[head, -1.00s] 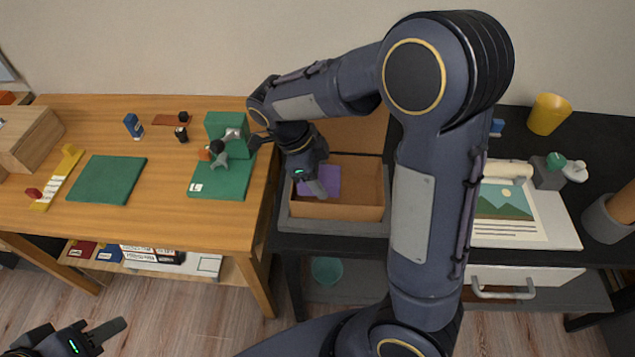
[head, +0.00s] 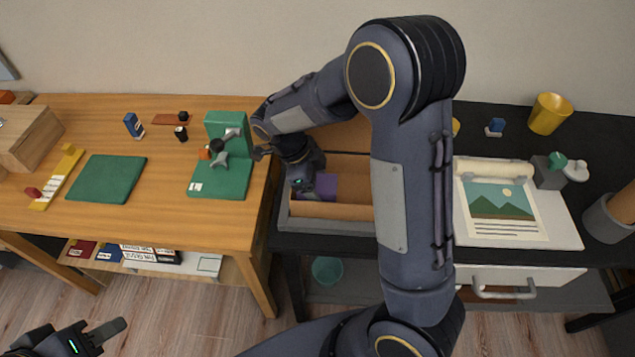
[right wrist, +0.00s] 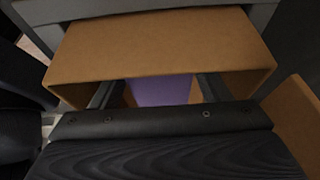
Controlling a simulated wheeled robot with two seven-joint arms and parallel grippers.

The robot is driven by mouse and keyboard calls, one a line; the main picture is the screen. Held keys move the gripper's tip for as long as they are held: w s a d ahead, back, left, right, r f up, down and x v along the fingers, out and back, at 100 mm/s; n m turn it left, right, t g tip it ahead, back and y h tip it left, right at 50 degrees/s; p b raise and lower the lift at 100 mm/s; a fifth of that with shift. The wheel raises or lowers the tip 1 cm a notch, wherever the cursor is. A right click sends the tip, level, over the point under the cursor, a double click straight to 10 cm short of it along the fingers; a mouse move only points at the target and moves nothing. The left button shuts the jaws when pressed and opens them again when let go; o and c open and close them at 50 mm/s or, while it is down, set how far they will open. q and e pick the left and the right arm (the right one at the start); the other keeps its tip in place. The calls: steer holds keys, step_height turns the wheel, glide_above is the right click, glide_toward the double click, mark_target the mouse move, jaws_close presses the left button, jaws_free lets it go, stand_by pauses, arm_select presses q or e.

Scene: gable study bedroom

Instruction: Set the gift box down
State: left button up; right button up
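A purple block (head: 325,187), likely the gift box, lies inside an open brown carton (head: 335,217) on the black table. My right gripper (head: 304,190) reaches down into the carton at its left side, beside the purple block; its fingertips are mostly hidden in the head view. In the right wrist view the two fingers (right wrist: 160,92) are spread apart, with the purple block (right wrist: 160,90) seen between and beyond them and gaps at its sides. My left gripper (head: 98,338) is at the bottom left, over the floor, far from the carton; only one finger shows clearly.
A brown flap (right wrist: 165,45) of the carton crosses the right wrist view close to the fingers. My right arm hides the carton's right part. A picture sheet (head: 500,215), a yellow cup (head: 549,113) and a grey pot (head: 605,220) stand right; a wooden desk (head: 160,220) stands left.

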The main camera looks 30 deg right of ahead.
steer(key=shift+o, duration=0.4)
steer(key=shift+r, duration=0.1)
steer(key=v, duration=1.1)
steer(key=s+r+n+t+y, duration=0.1)
steer(key=s+n+t+y, duration=0.2)
steer(key=s+n, duration=0.7)
steer(key=s+d+r+n+t+y+p, duration=0.1)
steer(key=s+n+t+y, duration=0.3)
steer(key=s+n, duration=0.6)
steer(key=shift+d+r+n+t+y, duration=0.25)
steer(key=shift+n+t, duration=0.25)
steer(key=shift+n, duration=0.8)
steer(key=shift+s, duration=0.1)
